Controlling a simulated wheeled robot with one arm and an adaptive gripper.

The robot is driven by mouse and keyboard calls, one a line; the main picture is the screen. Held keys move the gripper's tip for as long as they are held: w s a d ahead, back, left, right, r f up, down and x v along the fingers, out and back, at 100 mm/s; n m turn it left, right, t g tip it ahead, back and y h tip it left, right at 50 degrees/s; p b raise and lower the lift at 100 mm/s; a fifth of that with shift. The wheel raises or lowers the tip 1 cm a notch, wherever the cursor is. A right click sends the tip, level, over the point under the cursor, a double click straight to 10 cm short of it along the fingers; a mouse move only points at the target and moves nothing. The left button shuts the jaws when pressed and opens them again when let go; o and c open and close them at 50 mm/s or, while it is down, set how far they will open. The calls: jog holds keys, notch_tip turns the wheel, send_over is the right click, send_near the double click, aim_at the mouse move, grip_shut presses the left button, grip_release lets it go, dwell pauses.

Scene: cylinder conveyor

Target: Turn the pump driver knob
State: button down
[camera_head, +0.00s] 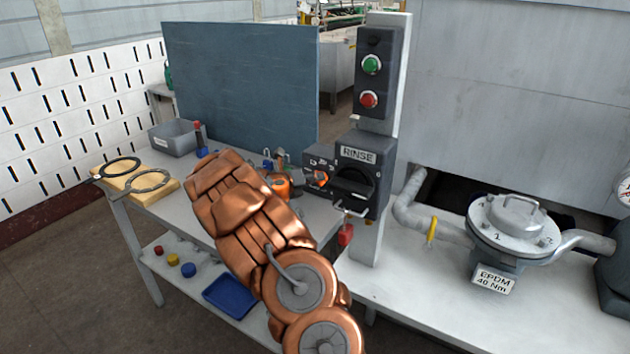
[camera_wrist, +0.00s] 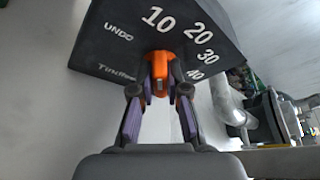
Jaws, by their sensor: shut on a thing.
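The pump driver is a dark box (camera_wrist: 95,45) with white marks reading 10, 20, 30, 40 and UNDO on its face. Its orange knob (camera_wrist: 183,88) shows in the wrist view between and just behind my fingertips. My gripper (camera_wrist: 160,76) is shut on the orange knob, and the fingers cover part of it. In the head view the dark box (camera_head: 318,158) sits left of the RINSE panel, with a bit of orange knob (camera_head: 319,179) on its front. My copper-coloured arm reaches up towards it and hides much of the grip there.
The RINSE panel (camera_head: 357,178) adjoins the box on the right, below green (camera_head: 371,64) and red (camera_head: 368,99) buttons. The grey table (camera_head: 150,186) holds a grey bin (camera_head: 176,138) and rings. A flanged pump housing (camera_head: 515,222) with pipes stands at right.

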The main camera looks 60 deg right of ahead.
dwell(0.3)
jog(key=c, duration=1.2)
grip_release()
jog(key=shift+o, duration=0.2)
jog(key=v, duration=1.2)
